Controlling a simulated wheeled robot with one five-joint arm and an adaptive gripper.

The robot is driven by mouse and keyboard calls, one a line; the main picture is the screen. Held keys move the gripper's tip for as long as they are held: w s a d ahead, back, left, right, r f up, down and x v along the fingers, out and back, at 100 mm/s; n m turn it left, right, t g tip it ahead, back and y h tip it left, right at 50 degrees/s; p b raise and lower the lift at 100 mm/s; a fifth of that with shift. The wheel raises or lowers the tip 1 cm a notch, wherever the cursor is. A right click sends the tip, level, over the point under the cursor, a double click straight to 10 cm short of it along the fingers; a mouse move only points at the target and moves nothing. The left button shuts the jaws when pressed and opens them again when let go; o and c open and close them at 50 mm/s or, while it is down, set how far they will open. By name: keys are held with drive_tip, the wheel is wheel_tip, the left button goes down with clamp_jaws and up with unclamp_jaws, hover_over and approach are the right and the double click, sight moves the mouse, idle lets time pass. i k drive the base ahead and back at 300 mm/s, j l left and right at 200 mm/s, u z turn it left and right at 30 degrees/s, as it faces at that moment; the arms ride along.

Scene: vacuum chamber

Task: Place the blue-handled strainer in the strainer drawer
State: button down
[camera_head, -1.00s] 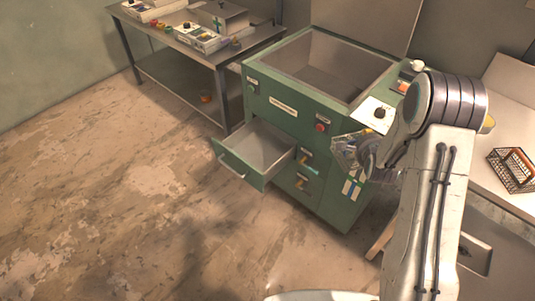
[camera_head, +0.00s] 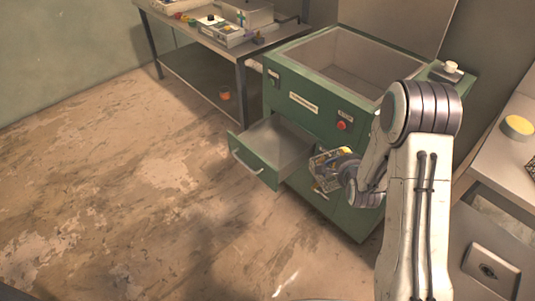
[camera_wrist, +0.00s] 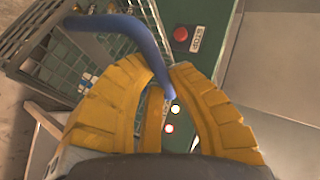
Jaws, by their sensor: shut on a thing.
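The strainer is a wire basket (camera_head: 326,161) with a blue handle (camera_wrist: 151,43). My gripper (camera_wrist: 160,88), with yellow ridged fingers, is shut on the blue handle and holds the strainer in the air. In the head view my gripper (camera_head: 343,167) and the strainer are just right of an open drawer (camera_head: 258,176) in the green cabinet. The drawer looks empty in the part that shows. In the wrist view the wire basket (camera_wrist: 75,60) hangs at the upper left, beyond the fingers. Part of the basket is hidden behind my gripper in the head view.
The green cabinet (camera_head: 300,85) has an open grey bin on top and a red stop button (camera_head: 342,126) on its front. A metal table (camera_head: 215,58) with small items stands behind left. A worktop (camera_head: 510,165) with a yellow round object lies right. The floor at left is clear.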

sight(283, 147)
drive_tip(key=i+l+u, duration=0.1)
drive_tip(key=u, duration=0.35)
drive_tip(key=i+l+u, duration=0.15)
drive_tip(key=u, duration=0.3)
drive_tip(key=i+l+u, duration=0.15)
drive_tip(key=u, duration=0.35)
drive_tip(key=l+u, duration=0.25)
drive_tip(key=u, duration=0.2)
drive_tip(key=i+l+u, duration=0.1)
drive_tip(key=l+u, duration=0.15)
drive_tip(key=u, duration=0.2)
drive_tip(key=l+u, duration=0.2)
drive_tip(key=u, duration=0.25)
drive_tip(key=l+u, duration=0.25)
drive_tip(key=u, duration=0.25)
drive_tip(key=k+j, duration=0.05)
